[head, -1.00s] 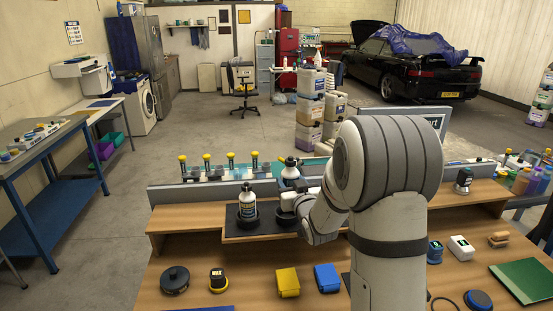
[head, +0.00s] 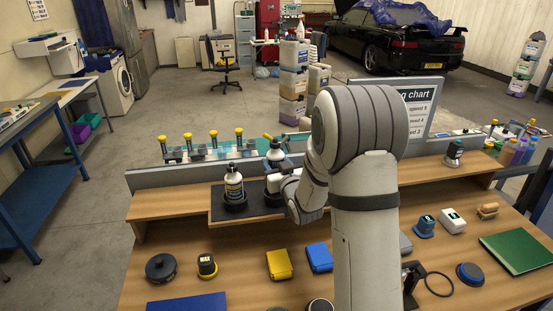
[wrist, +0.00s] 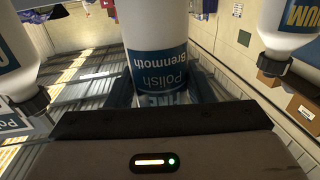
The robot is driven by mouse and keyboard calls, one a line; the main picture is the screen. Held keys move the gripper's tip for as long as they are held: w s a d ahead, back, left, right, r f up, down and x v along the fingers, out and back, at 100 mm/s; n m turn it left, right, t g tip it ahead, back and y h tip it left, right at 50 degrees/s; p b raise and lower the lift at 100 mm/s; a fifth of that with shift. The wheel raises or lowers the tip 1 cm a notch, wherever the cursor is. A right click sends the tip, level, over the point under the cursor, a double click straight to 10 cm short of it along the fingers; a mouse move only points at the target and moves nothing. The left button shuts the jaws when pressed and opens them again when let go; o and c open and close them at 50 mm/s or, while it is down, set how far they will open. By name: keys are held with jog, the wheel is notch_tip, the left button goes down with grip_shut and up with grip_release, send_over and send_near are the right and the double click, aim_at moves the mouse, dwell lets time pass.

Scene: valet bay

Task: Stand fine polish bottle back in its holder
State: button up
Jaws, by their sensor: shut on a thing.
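My gripper (head: 287,186) is shut on the fine polish bottle (head: 275,157), a white bottle with a dark cap and blue label.
A similar white bottle (head: 233,184) stands in another black holder just left. Two white bottles also flank the wrist view (wrist: 15,55). A low grey partition (head: 160,179) runs behind the shelf. Yellow (head: 279,264) and blue (head: 319,257) blocks lie on the bench in front.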

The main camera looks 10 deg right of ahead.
jog(key=shift+s+f+b, duration=0.1)
jog(key=shift+f+b, duration=0.8)
jog(key=shift+b, duration=0.25)
jog(key=shift+b, duration=0.6)
dwell(0.4)
jog(key=shift+f+b, duration=2.35)
jog(key=shift+b, duration=0.55)
jog(key=o, duration=1.1)
jog(key=shift+o, duration=0.2)
jog(key=shift+s, duration=0.15)
jog(key=s+f+m+g+h+b, duration=0.1)
jog(key=s+g, duration=1.4)
jog(key=s, duration=2.2)
jog(key=shift+f+m+h+b, duration=0.4)
jog(key=shift+f+h+b, duration=0.05)
jog(key=shift+f+h, duration=0.45)
